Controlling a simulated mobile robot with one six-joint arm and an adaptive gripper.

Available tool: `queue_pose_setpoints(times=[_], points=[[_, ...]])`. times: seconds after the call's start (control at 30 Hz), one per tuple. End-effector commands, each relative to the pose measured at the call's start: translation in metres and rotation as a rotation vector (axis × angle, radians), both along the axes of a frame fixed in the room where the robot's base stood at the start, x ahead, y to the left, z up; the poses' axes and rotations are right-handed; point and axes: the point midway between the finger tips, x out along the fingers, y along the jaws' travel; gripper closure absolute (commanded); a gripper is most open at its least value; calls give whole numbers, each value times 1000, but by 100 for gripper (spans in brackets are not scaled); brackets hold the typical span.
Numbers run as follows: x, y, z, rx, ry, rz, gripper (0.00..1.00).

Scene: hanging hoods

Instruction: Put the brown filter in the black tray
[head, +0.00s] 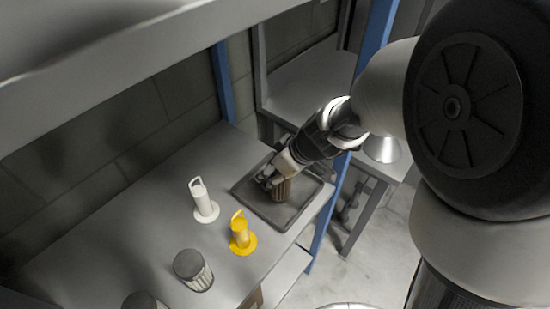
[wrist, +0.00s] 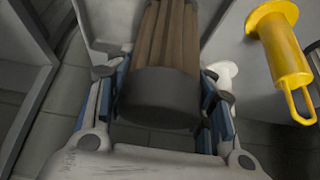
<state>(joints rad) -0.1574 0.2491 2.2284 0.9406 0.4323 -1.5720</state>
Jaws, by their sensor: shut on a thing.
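The brown filter (wrist: 168,50) is a pleated cylinder with a dark end cap, and it fills the middle of the wrist view. My gripper (wrist: 160,112) is shut on it, with a blue-padded finger on either side of the cap. In the head view my gripper (head: 268,180) is over the black tray (head: 293,222), and the filter (head: 281,190) shows below the fingers, inside the tray's outline. I cannot tell whether the filter touches the tray floor. The tray is a shallow dark rectangle at the right end of the table.
A white handled part (head: 205,207) and a yellow handled part (head: 241,240) stand left of the tray; the yellow one also shows in the wrist view (wrist: 282,50). A grey-capped pleated filter (head: 194,272) stands nearer. A blue post (head: 328,215) rises beside the tray.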

Motion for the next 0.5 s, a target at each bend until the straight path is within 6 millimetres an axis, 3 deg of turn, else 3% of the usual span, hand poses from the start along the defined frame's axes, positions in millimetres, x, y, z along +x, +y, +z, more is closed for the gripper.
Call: queue_pose_setpoints(times=[0.27,0.5], points=[[0,0,-40,0,1,-1,81],[0,0,-43,0,-2,0,81]])
